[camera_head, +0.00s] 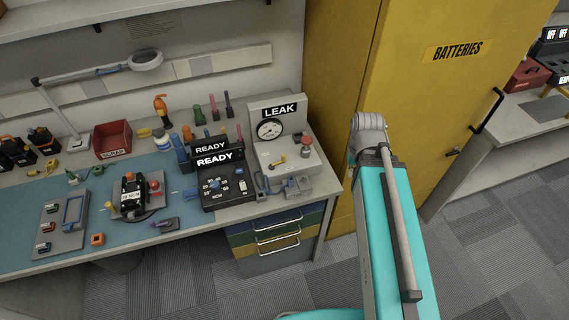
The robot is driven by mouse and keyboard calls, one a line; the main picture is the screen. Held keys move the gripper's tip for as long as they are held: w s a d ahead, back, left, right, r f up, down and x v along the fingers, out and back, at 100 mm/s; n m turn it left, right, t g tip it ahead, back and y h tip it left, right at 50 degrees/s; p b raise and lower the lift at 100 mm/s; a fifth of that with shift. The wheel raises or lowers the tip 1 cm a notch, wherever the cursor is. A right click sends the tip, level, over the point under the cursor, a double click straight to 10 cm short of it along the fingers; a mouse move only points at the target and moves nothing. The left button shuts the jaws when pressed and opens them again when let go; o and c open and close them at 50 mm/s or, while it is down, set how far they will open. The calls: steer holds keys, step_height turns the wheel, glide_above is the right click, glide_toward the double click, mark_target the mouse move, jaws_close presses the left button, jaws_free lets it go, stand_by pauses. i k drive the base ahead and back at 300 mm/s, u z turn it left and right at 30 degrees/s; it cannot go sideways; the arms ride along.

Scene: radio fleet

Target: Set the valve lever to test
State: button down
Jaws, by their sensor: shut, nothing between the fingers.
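The leak tester (283,140) is a light grey unit with a black LEAK sign and a round white gauge (270,129). It stands at the right end of the workbench. A red-topped fitting (305,146) stands to the right of the lever. My teal arm rises at the right of the head view, apart from the tester. My gripper's fingers do not show.
The black READY unit (222,178) stands directly left of the tester. Pliers and a small grey block (298,187) lie at the bench's front edge. A red scrap bin (112,140) is farther left. The yellow BATTERIES cabinet (420,90) closes off the right side.

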mark_target(271, 166)
steer(key=k, duration=1.55)
steer(key=u, duration=1.1)
steer(key=i, duration=1)
steer(key=u, duration=0.05)
